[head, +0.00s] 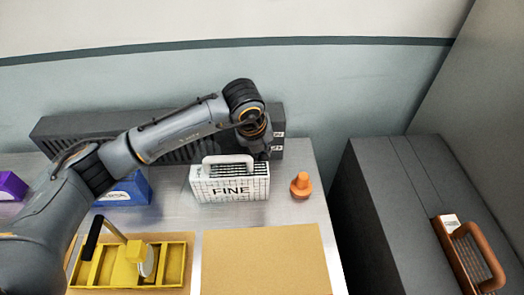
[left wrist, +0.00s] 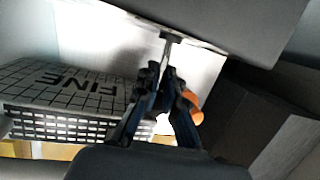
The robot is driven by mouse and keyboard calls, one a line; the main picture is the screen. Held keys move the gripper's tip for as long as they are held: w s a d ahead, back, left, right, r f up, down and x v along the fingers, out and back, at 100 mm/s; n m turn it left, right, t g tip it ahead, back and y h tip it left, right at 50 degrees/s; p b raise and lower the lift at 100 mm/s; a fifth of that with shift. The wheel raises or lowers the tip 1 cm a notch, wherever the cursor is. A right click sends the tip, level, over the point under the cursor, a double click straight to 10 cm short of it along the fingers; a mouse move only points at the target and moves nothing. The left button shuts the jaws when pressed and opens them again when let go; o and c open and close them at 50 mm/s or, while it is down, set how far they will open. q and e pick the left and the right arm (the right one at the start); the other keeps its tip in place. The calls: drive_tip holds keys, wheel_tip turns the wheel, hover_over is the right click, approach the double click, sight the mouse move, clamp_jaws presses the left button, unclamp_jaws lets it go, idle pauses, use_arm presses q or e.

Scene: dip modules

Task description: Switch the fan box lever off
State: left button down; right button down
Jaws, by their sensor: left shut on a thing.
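The fan box appears to be the long dark ribbed box (head: 100,126) at the back of the table, with small white labels at its right end. My left gripper (head: 262,148) is in front of that right end, behind and right of the white FINE carrier. In the left wrist view a thin grey lever (left wrist: 167,47) sticks out from a grey surface (left wrist: 235,25). My left gripper (left wrist: 165,75) is shut on the lever's end. The lever is hidden in the head view, and I cannot tell its on or off position. My right gripper is not in view.
The white FINE carrier (head: 230,187) stands close to my gripper; it also shows in the left wrist view (left wrist: 70,90). An orange knobbed piece (head: 301,186) is to the right. A yellow tray (head: 165,262), blue box (head: 128,190) and tan board (head: 265,262) lie around.

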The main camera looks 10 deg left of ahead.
use_arm(q)
drive_tip(key=shift+s+f, duration=0.1)
drive_tip(key=shift+s, duration=0.1)
drive_tip(key=c, duration=1.4)
unclamp_jaws()
drive_tip(key=shift+c, duration=0.2)
drive_tip(key=v, duration=1.2)
